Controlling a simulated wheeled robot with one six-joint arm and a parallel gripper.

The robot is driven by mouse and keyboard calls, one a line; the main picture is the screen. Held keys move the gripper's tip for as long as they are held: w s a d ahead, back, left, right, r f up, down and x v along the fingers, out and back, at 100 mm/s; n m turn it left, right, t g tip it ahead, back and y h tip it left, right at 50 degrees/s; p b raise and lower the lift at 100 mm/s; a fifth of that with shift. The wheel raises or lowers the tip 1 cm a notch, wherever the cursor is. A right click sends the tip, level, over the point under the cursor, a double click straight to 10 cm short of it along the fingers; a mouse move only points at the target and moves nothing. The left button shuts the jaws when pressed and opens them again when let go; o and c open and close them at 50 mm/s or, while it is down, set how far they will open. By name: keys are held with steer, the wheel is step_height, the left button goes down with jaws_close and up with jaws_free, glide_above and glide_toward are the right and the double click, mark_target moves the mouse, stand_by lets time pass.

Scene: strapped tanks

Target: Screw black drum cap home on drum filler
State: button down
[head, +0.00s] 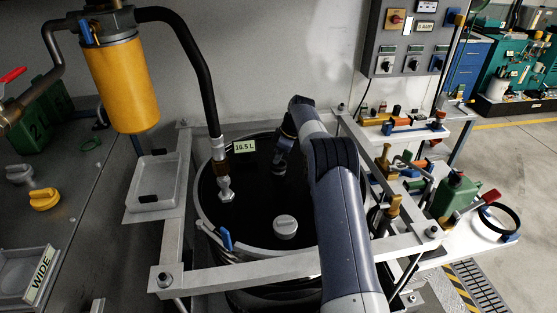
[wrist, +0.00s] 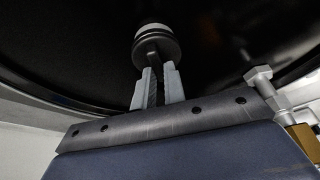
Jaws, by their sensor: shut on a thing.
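The black drum (head: 240,195) stands in a light metal frame, and its dark top fills the upper wrist view (wrist: 85,60). My gripper (wrist: 156,78) has its two grey fingers shut on the grip tab of the black drum cap (wrist: 155,48). A pale round part shows just beyond the cap, perhaps the drum filler (wrist: 152,29). I cannot tell whether cap and filler touch or how far the thread is engaged. In the head view my gripper (head: 281,163) points down at the drum top's far side, and the cap is not clear there.
A grey cap (head: 285,227) sits on the near drum top. A black hose (head: 205,80) drops to a fitting (head: 224,185) left of my gripper. A label (head: 245,147) stands behind it. Frame rails (head: 245,268) surround the drum. A tool-covered shelf (head: 420,180) is on the right.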

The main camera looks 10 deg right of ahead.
steer(key=shift+m, duration=0.4)
steer(key=shift+f+m+t+b, duration=0.1)
steer(key=shift+m+t+b, duration=0.3)
steer(key=shift+m+b, duration=0.35)
steer(key=m+h, duration=0.1)
steer(key=m, duration=0.2)
steer(key=shift+t+b, duration=0.3)
steer(key=shift+b, duration=0.1)
steer(key=shift+m, duration=0.35)
steer(key=m+h, duration=0.1)
steer(key=m, duration=0.2)
steer(key=shift+m+t, duration=0.4)
